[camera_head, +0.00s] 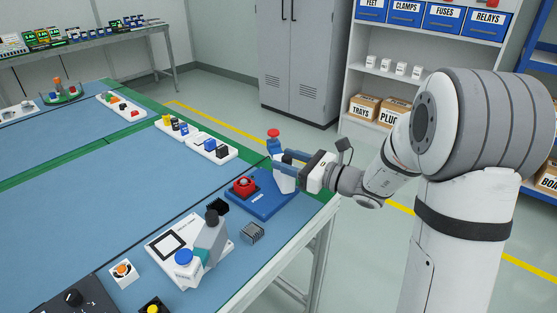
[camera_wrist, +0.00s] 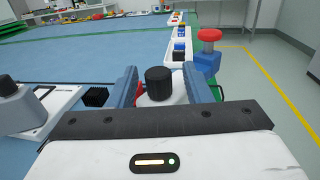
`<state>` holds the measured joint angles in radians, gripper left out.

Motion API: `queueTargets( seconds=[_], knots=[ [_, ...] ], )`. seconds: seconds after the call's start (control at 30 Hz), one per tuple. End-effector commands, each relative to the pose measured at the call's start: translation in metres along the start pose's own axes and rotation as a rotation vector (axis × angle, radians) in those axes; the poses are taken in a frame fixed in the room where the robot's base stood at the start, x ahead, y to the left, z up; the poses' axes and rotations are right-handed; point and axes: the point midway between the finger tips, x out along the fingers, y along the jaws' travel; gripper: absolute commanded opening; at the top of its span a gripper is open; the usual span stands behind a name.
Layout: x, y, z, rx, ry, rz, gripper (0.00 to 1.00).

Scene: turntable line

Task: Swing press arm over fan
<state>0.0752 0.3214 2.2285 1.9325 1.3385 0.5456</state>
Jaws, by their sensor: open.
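A blue fixture (camera_head: 268,204) stands near the table's right edge, with a red round part (camera_head: 243,185) on it. Beside that part is a white upright piece (camera_head: 284,183); in the wrist view, its white body with a black knob (camera_wrist: 159,82) lies between my fingers. A blue head with a red button (camera_head: 273,134) is just beyond; it also shows in the wrist view (camera_wrist: 209,42). My gripper (camera_head: 281,161) is open around the knob; contact is unclear. A second station has a grey arm (camera_head: 210,240) with a blue button.
A finned grey block (camera_head: 252,233) lies near the front edge. White trays (camera_head: 210,143) of small parts line the far side. A white plate with a black square frame (camera_head: 168,246) and an orange-button box (camera_head: 123,273) are at left.

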Motion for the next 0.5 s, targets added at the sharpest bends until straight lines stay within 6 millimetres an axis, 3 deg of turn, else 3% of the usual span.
queueTargets(
  seconds=[0.2, 0.5],
  knots=[
    [0.022, 0.0, 0.0, -0.001, 0.0, 0.001, 0.45],
    [0.025, 0.0, 0.0, -0.001, 0.001, 0.0, 0.45]
  ],
)
